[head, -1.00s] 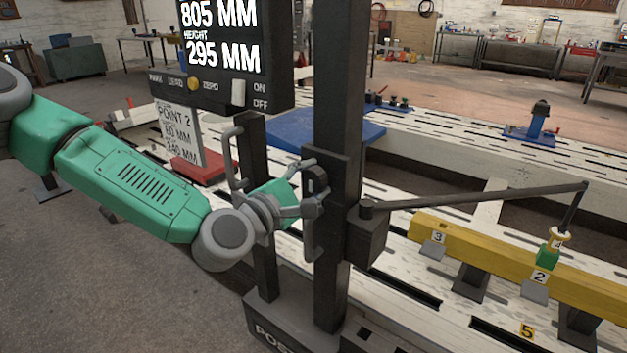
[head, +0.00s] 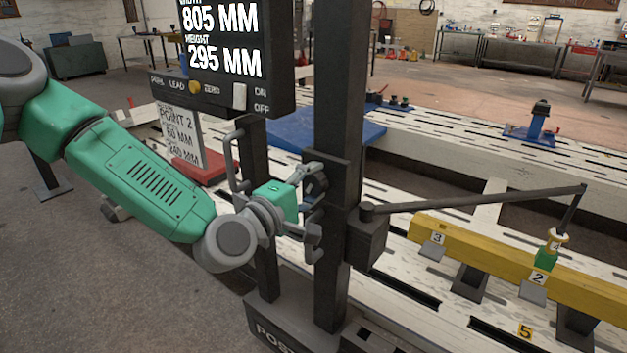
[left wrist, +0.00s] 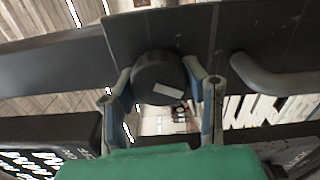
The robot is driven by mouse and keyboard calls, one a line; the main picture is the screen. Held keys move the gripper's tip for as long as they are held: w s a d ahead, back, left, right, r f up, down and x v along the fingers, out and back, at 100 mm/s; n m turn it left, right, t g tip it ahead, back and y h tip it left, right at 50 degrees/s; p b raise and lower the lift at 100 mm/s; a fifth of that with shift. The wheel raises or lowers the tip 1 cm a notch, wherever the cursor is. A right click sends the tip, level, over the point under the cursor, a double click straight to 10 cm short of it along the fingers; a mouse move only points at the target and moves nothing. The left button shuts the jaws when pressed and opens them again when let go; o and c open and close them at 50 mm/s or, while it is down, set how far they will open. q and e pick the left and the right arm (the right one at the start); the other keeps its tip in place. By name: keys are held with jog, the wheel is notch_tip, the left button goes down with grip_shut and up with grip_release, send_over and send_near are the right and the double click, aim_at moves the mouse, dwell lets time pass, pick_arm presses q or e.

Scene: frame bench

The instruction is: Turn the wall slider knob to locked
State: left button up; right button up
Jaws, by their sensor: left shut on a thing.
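The round black slider knob (left wrist: 158,72) with a pale mark on its face is on the slider of the dark upright post (head: 338,100). It also shows partly behind a finger in the head view (head: 318,184). My left gripper (head: 306,202) is shut on the knob, one finger above it and one below in the head view. In the left wrist view the fingers (left wrist: 161,98) lie on either side of the knob. I cannot read any lock marking. My right gripper is not in view.
A display box (head: 222,45) reading 805 mm and 295 mm stands above my left forearm. A grey handle (head: 236,160) is left of the post. A measuring arm (head: 480,196) reaches right from the post over a yellow beam (head: 470,252) with numbered tags.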

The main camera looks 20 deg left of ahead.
pick_arm(q)
jog(key=m, duration=0.2)
jog(key=m+p, duration=0.1)
jog(key=m, duration=0.3)
jog(key=shift+s+d+f+m, duration=0.1)
jog(key=shift+s+f+m, duration=0.05)
jog(key=shift+f+m, duration=0.15)
jog(key=m+p, duration=0.1)
jog(key=m, duration=0.4)
jog(key=shift+s+m, duration=0.1)
jog(key=shift+m, duration=0.2)
jog(key=shift+f, duration=0.1)
jog(key=o, duration=1.2)
jog(key=shift+c, duration=0.2)
jog(key=shift+r+p, duration=0.2)
jog(key=shift+p, duration=0.1)
